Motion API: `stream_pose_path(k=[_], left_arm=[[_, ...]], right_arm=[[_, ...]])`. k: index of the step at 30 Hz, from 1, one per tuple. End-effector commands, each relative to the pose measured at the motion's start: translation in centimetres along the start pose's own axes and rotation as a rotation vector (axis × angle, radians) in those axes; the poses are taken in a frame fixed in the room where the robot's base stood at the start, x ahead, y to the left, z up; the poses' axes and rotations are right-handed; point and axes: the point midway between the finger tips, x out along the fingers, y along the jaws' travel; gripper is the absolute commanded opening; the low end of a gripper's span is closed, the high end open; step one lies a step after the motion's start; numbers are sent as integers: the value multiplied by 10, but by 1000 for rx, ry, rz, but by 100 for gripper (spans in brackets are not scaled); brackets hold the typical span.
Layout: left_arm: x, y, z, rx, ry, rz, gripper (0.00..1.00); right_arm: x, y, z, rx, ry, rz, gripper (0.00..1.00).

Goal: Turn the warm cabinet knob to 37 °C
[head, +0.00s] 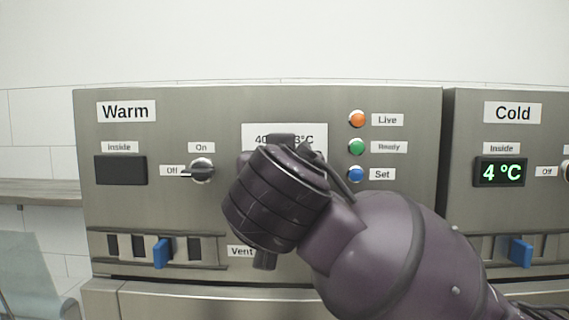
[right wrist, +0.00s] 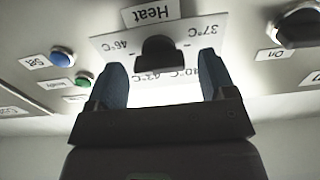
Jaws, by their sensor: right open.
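The warm cabinet (head: 225,112) fills the middle of the head view. Its dark temperature knob (right wrist: 160,54) shows in the right wrist view, which sees the panel upside down. A white dial plate (right wrist: 112,44) around it is marked 37, 40, 43 and 46 °C, with a Heat label (right wrist: 150,12) beside it. I cannot tell which mark the knob points to. My right gripper (right wrist: 161,64) is open, its two blue fingers on either side of the knob with gaps showing. In the head view my right arm hides the knob. My left gripper is not in view.
The warm cabinet's On/Off switch (head: 203,171) has its handle towards Off, and its Inside display (head: 120,170) is dark. Orange (head: 357,119), green (head: 356,147) and blue (head: 355,174) round parts sit right of the dial. The cold cabinet (head: 462,125) stands at right, reading 4 °C.

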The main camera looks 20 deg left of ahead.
Motion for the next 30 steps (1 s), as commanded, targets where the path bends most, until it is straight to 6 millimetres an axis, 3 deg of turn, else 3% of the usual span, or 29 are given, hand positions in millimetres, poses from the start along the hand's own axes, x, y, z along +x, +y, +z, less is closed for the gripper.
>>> stream_pose_path(k=[4, 12, 14, 23, 30], left_arm=[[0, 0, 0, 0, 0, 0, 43], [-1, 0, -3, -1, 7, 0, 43], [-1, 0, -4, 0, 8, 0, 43], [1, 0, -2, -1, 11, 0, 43], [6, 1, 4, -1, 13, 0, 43]], right_arm=[[0, 0, 0, 0, 0, 0, 75], [0, 0, 0, -1, 0, 1, 34], [0, 0, 0, -1, 0, 1, 27], [0, 0, 1, -43, 0, 1, 27], [0, -1, 2, -183, -1, 1, 27]])
